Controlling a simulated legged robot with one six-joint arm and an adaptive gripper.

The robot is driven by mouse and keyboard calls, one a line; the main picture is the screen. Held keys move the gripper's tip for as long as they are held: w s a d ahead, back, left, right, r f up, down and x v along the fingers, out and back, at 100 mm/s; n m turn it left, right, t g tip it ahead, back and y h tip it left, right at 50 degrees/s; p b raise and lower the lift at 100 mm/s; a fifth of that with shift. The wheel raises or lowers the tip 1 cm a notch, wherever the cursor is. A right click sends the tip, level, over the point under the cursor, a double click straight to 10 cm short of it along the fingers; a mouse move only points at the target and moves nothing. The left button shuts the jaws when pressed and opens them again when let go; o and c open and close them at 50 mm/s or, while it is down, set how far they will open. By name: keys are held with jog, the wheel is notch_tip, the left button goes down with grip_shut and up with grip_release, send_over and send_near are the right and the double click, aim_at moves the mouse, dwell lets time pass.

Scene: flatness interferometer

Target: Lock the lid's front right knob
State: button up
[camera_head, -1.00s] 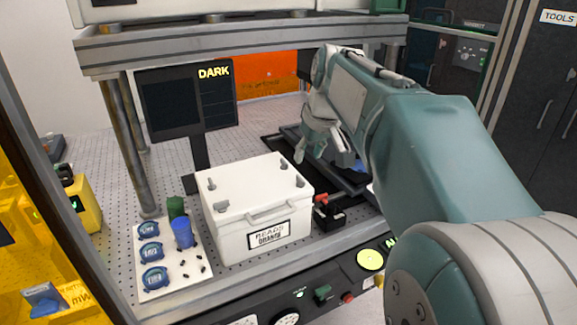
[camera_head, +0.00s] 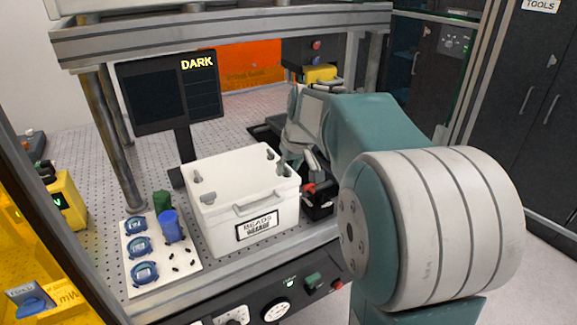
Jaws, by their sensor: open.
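The white box labelled BEADS (camera_head: 222,228) stands on the perforated table. Its white lid (camera_head: 235,180) lies flat on top, with a handle on the front side. The front right knob (camera_head: 281,168) stands at the lid's right edge, close to my gripper. Other grey knobs show at the front left (camera_head: 207,198), back left (camera_head: 197,176) and back right (camera_head: 270,154). My gripper (camera_head: 290,160) is open, pointing down at the lid's right side. Its fingers are small and partly overlap the knob's area, so I cannot tell whether they touch it.
A dark monitor reading DARK (camera_head: 168,90) stands behind the box. A white plate (camera_head: 162,252) with blue round parts lies to the left, near a blue cup (camera_head: 170,226) and a green block (camera_head: 162,201). A black device with red (camera_head: 318,200) sits right of the box.

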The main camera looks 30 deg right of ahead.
grip_shut()
